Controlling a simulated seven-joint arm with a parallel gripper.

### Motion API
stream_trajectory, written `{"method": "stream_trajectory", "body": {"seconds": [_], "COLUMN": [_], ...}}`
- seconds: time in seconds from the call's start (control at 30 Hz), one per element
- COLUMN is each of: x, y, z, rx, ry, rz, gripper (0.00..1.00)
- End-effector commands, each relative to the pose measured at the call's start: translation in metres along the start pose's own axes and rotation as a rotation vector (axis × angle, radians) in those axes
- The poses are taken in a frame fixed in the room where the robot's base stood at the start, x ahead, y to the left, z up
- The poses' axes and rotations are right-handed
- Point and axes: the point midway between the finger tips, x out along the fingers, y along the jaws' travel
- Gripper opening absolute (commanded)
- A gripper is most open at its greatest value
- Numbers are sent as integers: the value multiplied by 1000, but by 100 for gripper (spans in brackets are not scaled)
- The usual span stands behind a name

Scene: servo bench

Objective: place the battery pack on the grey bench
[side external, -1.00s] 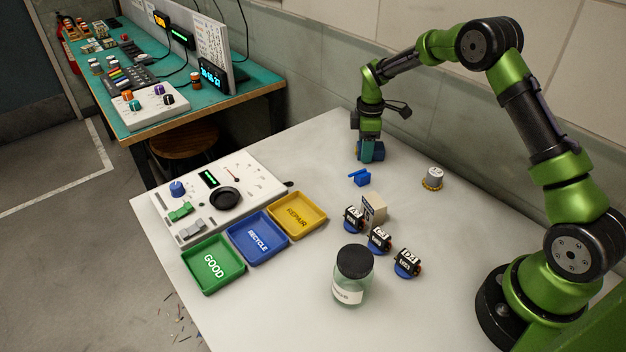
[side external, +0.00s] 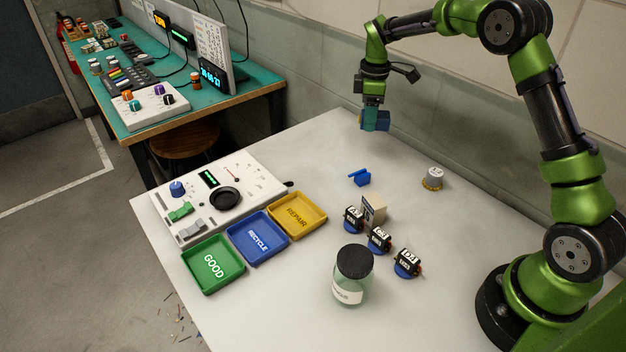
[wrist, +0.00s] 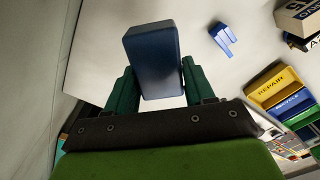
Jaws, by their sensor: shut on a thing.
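The battery pack is a dark blue block (side external: 378,121), held between the teal fingers of my gripper (side external: 371,117). It is raised above the far part of the pale grey bench (side external: 310,160), clear of the surface. In the wrist view the blue block (wrist: 156,58) sits between the two fingers of my gripper (wrist: 155,85), which are shut on its sides. Its underside is hidden from the side camera.
A small blue bracket-like part (side external: 360,177) and a grey cylinder with a yellowish base (side external: 433,178) stand nearby. Several labelled servos (side external: 378,239), a jar (side external: 353,275), a green tray (side external: 213,264), a blue tray (side external: 257,237), a yellow tray (side external: 298,214) and a control panel (side external: 215,196) are nearer.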

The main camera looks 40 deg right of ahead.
Motion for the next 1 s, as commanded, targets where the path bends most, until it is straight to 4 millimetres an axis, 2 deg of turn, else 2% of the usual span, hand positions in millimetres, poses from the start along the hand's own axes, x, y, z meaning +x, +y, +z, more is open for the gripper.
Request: {"method": "stream_trajectory", "body": {"seconds": [0.17,0.4,0.5,0.6,0.73,1.0], "x": [-2,-42,-56,-68,-82,-87], "y": [-29,-109,-139,-160,-174,-176], "z": [8,16,21,24,24,21], "rx": [266,678,774,805,782,769], "ry": [1,5,4,3,2,-1], "rz": [1,3,2,2,1,-1], "gripper": [15,15,15,15,15,15]}}
